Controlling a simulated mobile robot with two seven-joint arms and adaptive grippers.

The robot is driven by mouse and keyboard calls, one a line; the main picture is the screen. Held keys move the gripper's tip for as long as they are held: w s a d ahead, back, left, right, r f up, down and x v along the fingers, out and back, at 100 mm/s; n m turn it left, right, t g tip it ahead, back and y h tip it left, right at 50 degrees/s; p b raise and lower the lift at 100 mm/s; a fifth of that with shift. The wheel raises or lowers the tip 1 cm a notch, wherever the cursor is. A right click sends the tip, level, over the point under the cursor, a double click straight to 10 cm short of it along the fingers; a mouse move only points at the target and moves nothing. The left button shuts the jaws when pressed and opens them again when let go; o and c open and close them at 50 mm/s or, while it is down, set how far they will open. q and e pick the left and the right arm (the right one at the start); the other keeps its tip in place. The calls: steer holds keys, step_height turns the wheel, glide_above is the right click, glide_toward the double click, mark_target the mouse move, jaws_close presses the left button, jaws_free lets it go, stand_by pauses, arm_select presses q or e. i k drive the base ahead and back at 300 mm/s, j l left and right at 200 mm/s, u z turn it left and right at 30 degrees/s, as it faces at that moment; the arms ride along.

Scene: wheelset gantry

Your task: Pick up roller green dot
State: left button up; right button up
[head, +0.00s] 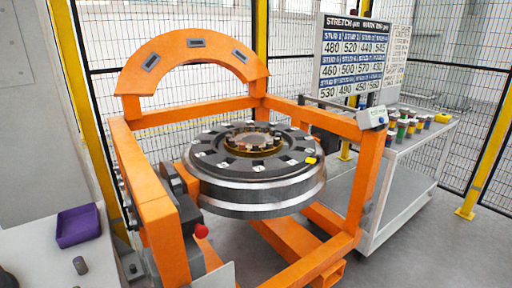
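Several small cylinders with coloured bands or tops stand close together on the grey cart at the right. One of them is a green cylinder (401,133) near the front of the group. They are too small for me to tell whether any is the roller with the green dot. A small dark grey cylinder (80,265) stands on the light table at the lower left, and I see no green dot on it. Neither of my grippers is in view.
An orange gantry frame (148,190) holds a large round wheelset (255,180) in the middle. A purple tray (78,226) sits on the left table. A number board (352,60) stands behind the grey cart (405,160). Mesh fencing with yellow posts (489,140) encloses the area.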

mark_target(242, 146)
steer(key=i+l, duration=0.15)
steer(key=l, duration=0.2)
steer(key=i+l, duration=0.2)
steer(key=l, duration=0.2)
steer(key=i+l, duration=0.15)
steer(key=l, duration=0.2)
steer(key=i+l, duration=0.2)
steer(key=l, duration=0.2)
steer(key=i+l, duration=0.15)
steer(key=l, duration=0.2)
